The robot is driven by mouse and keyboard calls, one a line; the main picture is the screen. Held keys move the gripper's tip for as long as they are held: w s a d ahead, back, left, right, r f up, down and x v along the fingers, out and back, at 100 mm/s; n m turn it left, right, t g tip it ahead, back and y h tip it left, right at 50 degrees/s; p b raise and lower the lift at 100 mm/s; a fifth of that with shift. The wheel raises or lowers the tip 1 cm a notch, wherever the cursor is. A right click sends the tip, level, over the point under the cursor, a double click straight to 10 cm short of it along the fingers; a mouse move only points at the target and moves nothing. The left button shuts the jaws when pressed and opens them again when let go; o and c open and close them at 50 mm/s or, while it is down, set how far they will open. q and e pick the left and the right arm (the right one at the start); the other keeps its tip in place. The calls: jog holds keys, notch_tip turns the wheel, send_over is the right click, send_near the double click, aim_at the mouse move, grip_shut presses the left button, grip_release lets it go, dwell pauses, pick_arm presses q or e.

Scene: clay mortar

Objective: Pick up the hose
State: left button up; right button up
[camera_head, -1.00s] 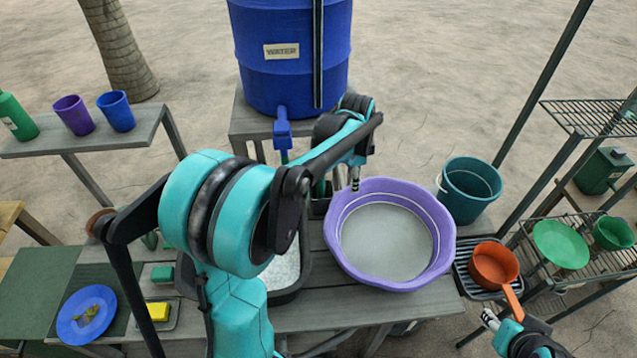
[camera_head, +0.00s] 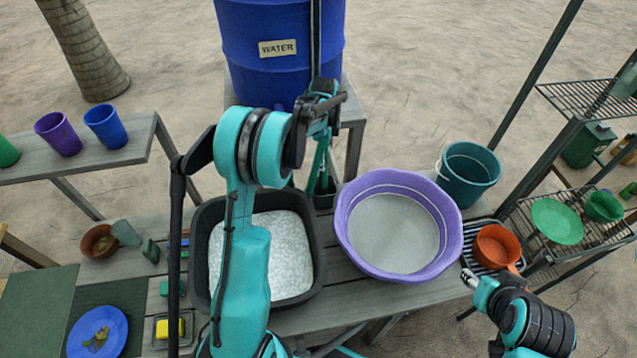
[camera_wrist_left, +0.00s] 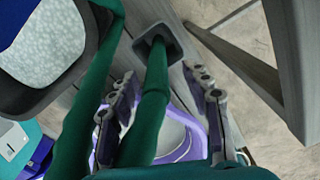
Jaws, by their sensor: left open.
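In the left wrist view the hose (camera_wrist_left: 153,105) runs from the holder (camera_wrist_left: 158,42) between the two fingers of my left gripper (camera_wrist_left: 163,105), which is open. A second green length (camera_wrist_left: 88,100) passes left of the fingers. In the head view my left gripper (camera_head: 322,104) is high by the hose, in front of the water barrel. My right gripper (camera_head: 468,278) is at the lower right near the orange pan; its opening is too small to judge.
The blue water barrel (camera_head: 275,50) stands behind. A black basin (camera_head: 205,250) with pale contents and a purple tub (camera_head: 352,235) flank the holder. A teal bucket (camera_head: 468,178) and an orange pan (camera_head: 497,247) are on the right.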

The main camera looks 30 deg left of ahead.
aim_at(323, 180)
pick_arm(q)
jog(key=f, duration=0.2)
jog(key=f+b, duration=0.1)
jog(key=f, duration=0.2)
jog(key=shift+s+d+f+b, duration=0.15)
jog(key=shift+d+f+b, duration=0.15)
jog(key=shift+d+f, duration=0.1)
pick_arm(e)
jog(key=shift+d+f, duration=0.3)
jog(key=shift+f, duration=0.65)
pick_arm(q)
grip_shut()
